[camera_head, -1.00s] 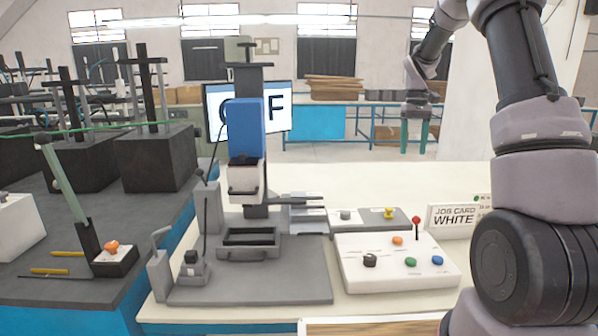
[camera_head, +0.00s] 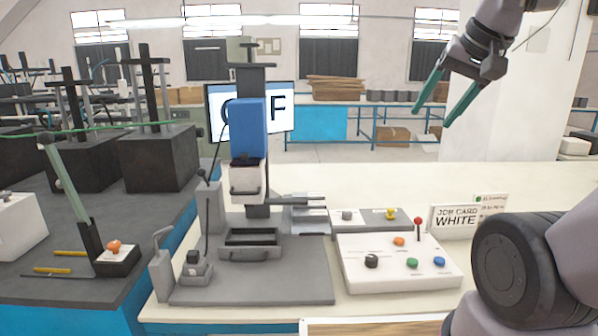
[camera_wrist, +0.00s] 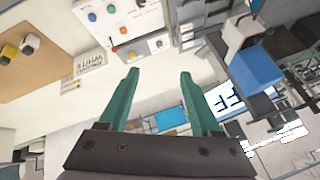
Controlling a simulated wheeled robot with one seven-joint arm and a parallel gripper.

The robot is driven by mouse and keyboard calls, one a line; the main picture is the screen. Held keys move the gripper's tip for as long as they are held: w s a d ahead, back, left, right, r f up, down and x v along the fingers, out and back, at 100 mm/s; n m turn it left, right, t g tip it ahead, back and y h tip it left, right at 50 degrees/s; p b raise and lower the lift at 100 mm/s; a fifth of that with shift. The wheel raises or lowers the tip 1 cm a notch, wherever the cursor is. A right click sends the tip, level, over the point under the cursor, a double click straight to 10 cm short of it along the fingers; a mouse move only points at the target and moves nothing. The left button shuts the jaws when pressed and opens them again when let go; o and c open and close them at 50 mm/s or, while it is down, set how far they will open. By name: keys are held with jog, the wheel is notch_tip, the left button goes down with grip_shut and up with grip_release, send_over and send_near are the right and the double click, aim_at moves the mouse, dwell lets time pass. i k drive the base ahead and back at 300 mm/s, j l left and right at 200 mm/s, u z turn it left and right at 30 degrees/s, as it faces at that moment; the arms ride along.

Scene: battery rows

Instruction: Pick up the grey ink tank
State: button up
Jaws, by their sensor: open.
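My gripper (camera_head: 431,118) is open and empty, held high at the upper right in the head view. Its two teal fingers point down and left, well above the bench; they also show in the wrist view (camera_wrist: 158,73). I cannot identify a grey ink tank with certainty. A small pale block with a grey knob (camera_head: 346,216) sits on a grey plate behind the control box, beside a yellow knob (camera_head: 390,214).
A press with a blue head (camera_head: 248,130) stands on the bench. The control box (camera_head: 350,275) has coloured knobs and a red-tipped lever. A job card reading WHITE (camera_head: 455,217) stands right of it. The bench behind the card is clear. A brown board (camera_head: 385,327) shows at the bottom edge.

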aim_at(193, 264)
jog(key=u, duration=1.3)
